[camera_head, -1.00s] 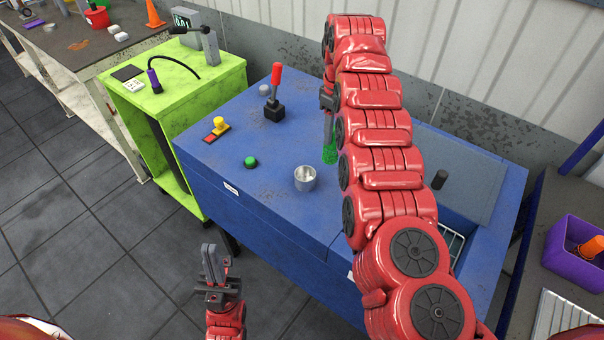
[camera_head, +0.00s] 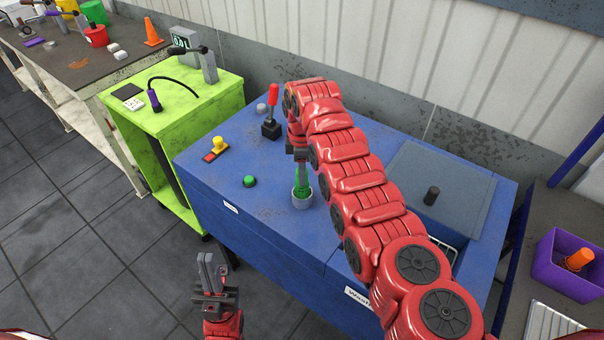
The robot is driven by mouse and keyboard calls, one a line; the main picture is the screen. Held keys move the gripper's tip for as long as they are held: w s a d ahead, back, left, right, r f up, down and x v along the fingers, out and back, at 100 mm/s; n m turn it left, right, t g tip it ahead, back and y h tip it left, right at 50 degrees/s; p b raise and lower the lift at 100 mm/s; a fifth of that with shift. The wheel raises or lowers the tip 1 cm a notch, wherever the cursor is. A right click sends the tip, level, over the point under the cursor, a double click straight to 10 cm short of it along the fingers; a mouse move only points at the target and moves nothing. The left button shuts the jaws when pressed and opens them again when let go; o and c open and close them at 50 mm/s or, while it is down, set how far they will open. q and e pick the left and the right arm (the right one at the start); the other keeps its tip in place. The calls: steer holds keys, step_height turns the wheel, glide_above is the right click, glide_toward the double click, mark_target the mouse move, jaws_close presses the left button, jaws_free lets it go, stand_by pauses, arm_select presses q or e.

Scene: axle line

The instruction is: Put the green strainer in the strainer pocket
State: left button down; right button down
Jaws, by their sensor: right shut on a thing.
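The green strainer (camera_head: 301,187) hangs below my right gripper (camera_head: 299,168), which is shut on it. It is over the strainer pocket, a small round silver cup (camera_head: 302,201) on the blue cabinet top. Its lower end is at the mouth of the cup and seems to reach inside; how deep I cannot tell. My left gripper (camera_head: 211,270) is in front of the cabinet over the floor, empty, its fingers together.
The blue cabinet (camera_head: 250,215) carries a green button (camera_head: 250,181), a red-handled lever (camera_head: 272,112), a yellow knob (camera_head: 217,143) and a grey lid (camera_head: 450,185) with a black handle. A lime-green cart (camera_head: 190,110) stands left. A purple bin (camera_head: 560,280) is at right.

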steer(key=shift+f+p, duration=0.4)
steer(key=shift+f, duration=0.8)
steer(key=shift+f+b, duration=0.2)
steer(key=shift+b, duration=0.1)
steer(key=shift+c, duration=2.4)
jaws_free()
steer(key=shift+r, duration=0.1)
